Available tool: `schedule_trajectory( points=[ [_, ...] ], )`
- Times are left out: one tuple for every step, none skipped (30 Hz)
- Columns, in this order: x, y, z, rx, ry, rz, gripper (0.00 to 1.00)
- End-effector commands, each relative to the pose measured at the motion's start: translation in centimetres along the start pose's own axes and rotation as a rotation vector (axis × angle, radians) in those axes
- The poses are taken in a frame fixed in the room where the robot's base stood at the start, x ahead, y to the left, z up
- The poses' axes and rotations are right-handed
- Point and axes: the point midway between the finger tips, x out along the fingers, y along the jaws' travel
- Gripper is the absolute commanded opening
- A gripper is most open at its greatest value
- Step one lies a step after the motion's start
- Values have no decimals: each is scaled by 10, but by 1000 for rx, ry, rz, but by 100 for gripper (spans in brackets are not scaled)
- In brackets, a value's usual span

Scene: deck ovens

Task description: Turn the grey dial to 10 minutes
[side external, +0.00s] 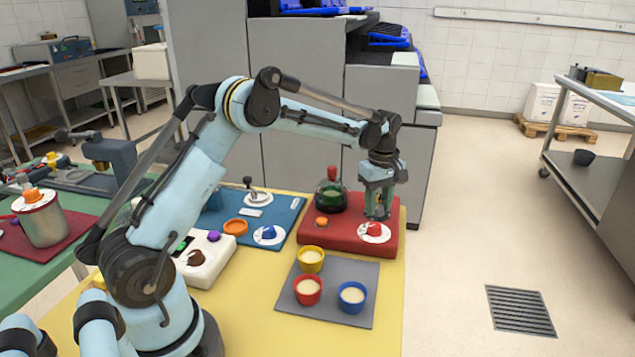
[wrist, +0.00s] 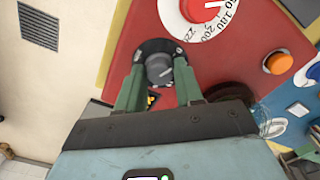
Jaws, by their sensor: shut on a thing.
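The grey dial (wrist: 159,70) stands on a dark round base on the red box (wrist: 128,42) in the wrist view. My gripper (wrist: 160,66) has its two green fingers on either side of the dial, closed on it. A light pointer mark shows on its top, but no minute numbers can be read. In the side view my gripper (side external: 377,212) reaches down to the back right part of the red box (side external: 340,248); the grey dial is hidden there by the fingers.
A red dial on a white numbered disc (side external: 374,231) sits just in front of my gripper. An orange button (side external: 321,221) and a dark green glass vessel (side external: 331,190) are to the left. Several cups stand on a grey mat (side external: 325,317) in front.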

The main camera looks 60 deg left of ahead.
Motion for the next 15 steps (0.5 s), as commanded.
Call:
schedule_trajectory(
  points=[
    [0, 0, 0, 31, 0, 0, 5],
    [0, 0, 0, 54, 0, 0, 5],
    [0, 0, 0, 86, 0, 0, 5],
    [0, 0, 0, 111, 0, 0, 5],
    [0, 0, 0, 137, 0, 0, 5],
    [0, 0, 0, 174, 0, 0, 5],
    [0, 0, 0, 202, 0, 0, 5],
    [0, 0, 0, 230, 0, 0, 5],
    [0, 0, 0, 269, 0, 0, 5],
    [0, 0, 0, 297, 0, 0, 5],
    [-1, 0, 0, 326, 0, 0, 5],
    [-1, 0, 0, 364, 0, 0, 5],
    [-1, 0, 0, 392, 0, 0, 5],
    [-1, 0, 0, 421, 0, 0, 5],
    [-1, 0, 0, 459, 0, 0, 5]
  ],
)
